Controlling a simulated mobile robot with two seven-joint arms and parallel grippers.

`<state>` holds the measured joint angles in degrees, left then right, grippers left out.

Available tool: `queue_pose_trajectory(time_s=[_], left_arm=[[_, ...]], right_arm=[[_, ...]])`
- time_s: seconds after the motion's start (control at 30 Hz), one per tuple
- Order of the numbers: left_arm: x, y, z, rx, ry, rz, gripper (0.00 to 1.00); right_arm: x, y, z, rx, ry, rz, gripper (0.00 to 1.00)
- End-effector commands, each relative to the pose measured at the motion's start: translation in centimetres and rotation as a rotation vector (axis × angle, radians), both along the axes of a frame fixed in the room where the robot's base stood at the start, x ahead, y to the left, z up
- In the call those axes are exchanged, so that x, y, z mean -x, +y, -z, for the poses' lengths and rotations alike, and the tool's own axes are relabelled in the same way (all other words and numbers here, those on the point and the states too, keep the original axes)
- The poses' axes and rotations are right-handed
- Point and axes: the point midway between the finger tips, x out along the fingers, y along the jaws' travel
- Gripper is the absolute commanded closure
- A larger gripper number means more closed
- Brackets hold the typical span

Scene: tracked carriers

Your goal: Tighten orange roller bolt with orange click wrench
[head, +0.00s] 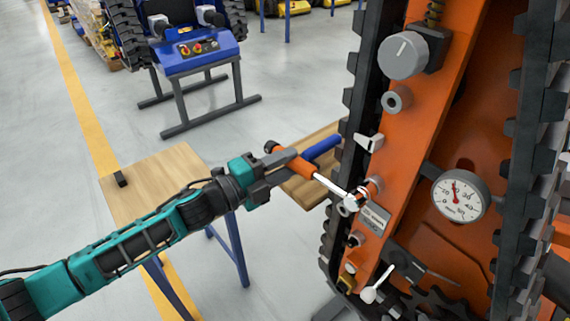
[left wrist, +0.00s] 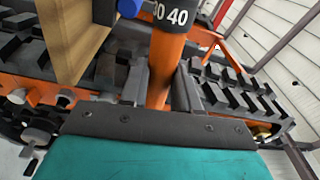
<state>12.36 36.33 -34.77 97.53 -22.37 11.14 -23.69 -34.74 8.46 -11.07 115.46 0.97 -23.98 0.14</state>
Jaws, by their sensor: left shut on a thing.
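My left gripper (head: 278,168) is shut on the handle of the orange click wrench (head: 293,160). The wrench's silver shaft slants down right to its head (head: 351,203), at the orange side of the tracked carrier (head: 403,138). The head is at or very close to an orange-collared bolt (head: 374,186) above a small label plate; I cannot tell whether it is seated. In the left wrist view, the orange handle (left wrist: 163,65) stands between the fingers, with a black band marked 30 40. My right gripper is not in view.
A blue-handled tool (head: 322,149) lies over a wooden table (head: 300,188) behind the wrench. Another wooden tabletop (head: 150,180) is under my left arm. A grey knob (head: 402,55), a pressure gauge (head: 459,196) and rubber tracks (head: 362,90) surround the work spot.

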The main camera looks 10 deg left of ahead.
Motion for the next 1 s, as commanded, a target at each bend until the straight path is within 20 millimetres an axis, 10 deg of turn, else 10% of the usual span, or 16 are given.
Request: queue_pose_trajectory(time_s=[1.0], left_arm=[[-0.1, 0.1, -2.4, -0.116, -0.089, 0.000, 1.00]], right_arm=[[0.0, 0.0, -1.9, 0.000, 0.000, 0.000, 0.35]])
